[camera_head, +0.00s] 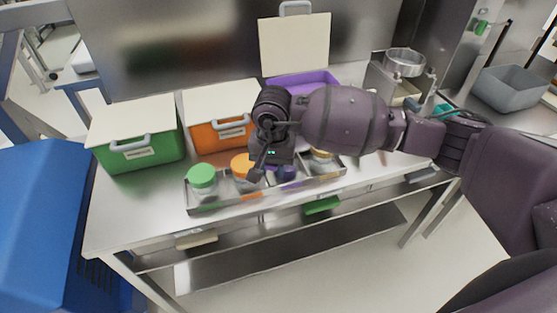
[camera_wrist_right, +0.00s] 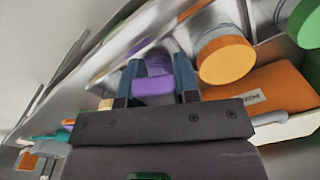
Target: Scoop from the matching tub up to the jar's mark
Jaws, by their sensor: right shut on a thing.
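The purple tub (camera_head: 300,80) stands at the back of the bench with its pale lid (camera_head: 295,45) raised. The green tub (camera_head: 135,148) and orange tub (camera_head: 222,132) are to its left with lids down. A jar with a green lid (camera_head: 202,174) and one with an orange lid (camera_head: 240,165) stand in a metal tray (camera_head: 225,205). My right gripper (camera_head: 282,172) is low over the tray, shut on a purple lid (camera_wrist_right: 153,88), seen between the fingers in the right wrist view. The jar under it is mostly hidden. My left gripper is out of view.
A metal container (camera_head: 404,62) stands at the back right of the bench. A grey bin (camera_head: 508,88) is farther right. A blue container (camera_head: 40,220) is at the left. My right arm crosses above the bench and hides part of it. The left front of the bench is clear.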

